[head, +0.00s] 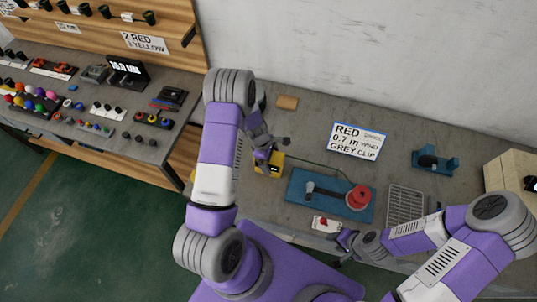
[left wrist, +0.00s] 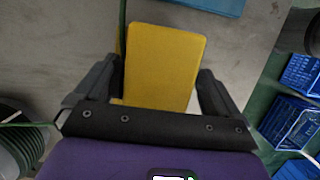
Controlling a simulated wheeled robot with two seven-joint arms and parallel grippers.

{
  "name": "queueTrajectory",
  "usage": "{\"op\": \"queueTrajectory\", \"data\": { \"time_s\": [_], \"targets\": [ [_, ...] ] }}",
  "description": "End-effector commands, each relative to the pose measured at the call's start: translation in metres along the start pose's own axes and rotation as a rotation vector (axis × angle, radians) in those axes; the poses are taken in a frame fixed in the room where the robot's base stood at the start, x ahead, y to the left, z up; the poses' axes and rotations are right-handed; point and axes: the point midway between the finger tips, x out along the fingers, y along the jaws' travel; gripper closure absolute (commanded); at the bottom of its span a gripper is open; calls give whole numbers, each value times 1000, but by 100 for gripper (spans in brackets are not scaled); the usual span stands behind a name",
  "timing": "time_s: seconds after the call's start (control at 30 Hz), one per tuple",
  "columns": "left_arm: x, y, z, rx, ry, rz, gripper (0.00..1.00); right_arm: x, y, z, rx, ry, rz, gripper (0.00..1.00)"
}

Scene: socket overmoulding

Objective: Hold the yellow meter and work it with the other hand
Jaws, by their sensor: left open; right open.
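The yellow meter (head: 276,169) stands on the grey bench, partly hidden behind my left gripper (head: 268,152). In the left wrist view the yellow meter (left wrist: 165,60) shows as a plain yellow block between the two dark fingers of my left gripper (left wrist: 155,88). The fingers are open, with a gap to the block at the right finger. A thin green lead runs by the meter. My right gripper (head: 345,238) is open at the bench's front edge, beside a small white plate with a red part (head: 325,224), apart from the meter.
A blue fixture (head: 300,199) with a red round part (head: 358,198) lies right of the meter. A wire rack (head: 405,202), a blue stand (head: 435,162) and a sign (head: 357,142) are further right. A side table (head: 95,135) at left holds many small parts.

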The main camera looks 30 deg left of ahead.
Motion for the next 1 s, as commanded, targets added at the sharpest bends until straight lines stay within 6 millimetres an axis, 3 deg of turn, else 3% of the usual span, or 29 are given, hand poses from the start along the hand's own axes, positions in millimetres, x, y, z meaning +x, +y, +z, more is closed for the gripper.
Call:
{"op": "queueTrajectory", "data": {
  "time_s": [0.27,0.67,0.7,0.87,1.0],
  "targets": [
    [2,0,0,0,0,1,3,0,0,0,0,0,0,57],
    [1,0,0,0,0,1,64,0,0,0,0,0,0,57],
    [1,0,0,0,0,1,31,0,0,0,0,0,0,57],
    [1,0,0,0,0,1,56,0,0,0,0,0,0,57],
    [1,0,0,0,0,1,58,0,0,0,0,0,0,57]
  ]
}}
